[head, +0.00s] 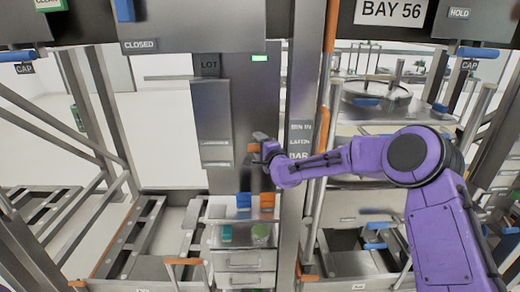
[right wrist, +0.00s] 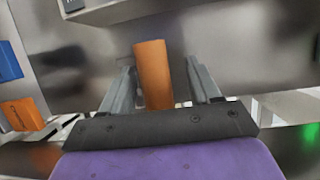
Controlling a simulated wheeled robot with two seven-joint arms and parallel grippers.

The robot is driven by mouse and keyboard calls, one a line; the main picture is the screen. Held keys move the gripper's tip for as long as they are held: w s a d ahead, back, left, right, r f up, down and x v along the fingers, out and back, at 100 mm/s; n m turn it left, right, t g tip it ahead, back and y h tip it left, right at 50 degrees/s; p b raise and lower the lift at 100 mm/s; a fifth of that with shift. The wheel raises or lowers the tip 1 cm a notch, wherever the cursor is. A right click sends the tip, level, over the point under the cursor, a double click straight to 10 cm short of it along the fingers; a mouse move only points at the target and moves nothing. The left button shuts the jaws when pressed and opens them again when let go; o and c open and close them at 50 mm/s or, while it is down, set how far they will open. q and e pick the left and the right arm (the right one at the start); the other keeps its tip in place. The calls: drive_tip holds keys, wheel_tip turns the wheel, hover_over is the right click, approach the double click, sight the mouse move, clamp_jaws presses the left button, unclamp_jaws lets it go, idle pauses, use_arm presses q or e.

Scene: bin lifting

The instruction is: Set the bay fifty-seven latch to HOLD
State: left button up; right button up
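My right gripper (head: 258,145) reaches in from the right, in front of the dark grey panel (head: 255,95) in the middle of the head view. In the right wrist view its two grey fingers (right wrist: 165,88) stand apart, with an upright orange handle (right wrist: 153,75) between them. A gap shows on the handle's right side; contact on the left cannot be told. In the head view only a small orange patch shows at the gripper. No label reading bay 57 is visible, so I cannot confirm this handle is its latch. My left gripper is out of view.
A post label (head: 300,140) reads "BIN IN LATCH BAR". A "BAY 56" sign (head: 390,12) and a "HOLD" plate (head: 459,13) are at upper right. A "CLOSED" plate (head: 140,45) is at upper left. Blue (head: 244,201) and orange (head: 267,201) blocks sit below the gripper.

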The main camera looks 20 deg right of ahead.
drive_tip(key=shift+w+f, duration=0.1)
idle(0.3)
drive_tip(key=shift+s+f+b, duration=0.1)
drive_tip(key=shift+s+b, duration=0.2)
drive_tip(key=shift+s, duration=0.1)
drive_tip(key=s+b, duration=0.2)
drive_tip(key=s, duration=0.7)
drive_tip(key=shift+s+r+b, duration=0.35)
drive_tip(key=shift+s+b, duration=0.05)
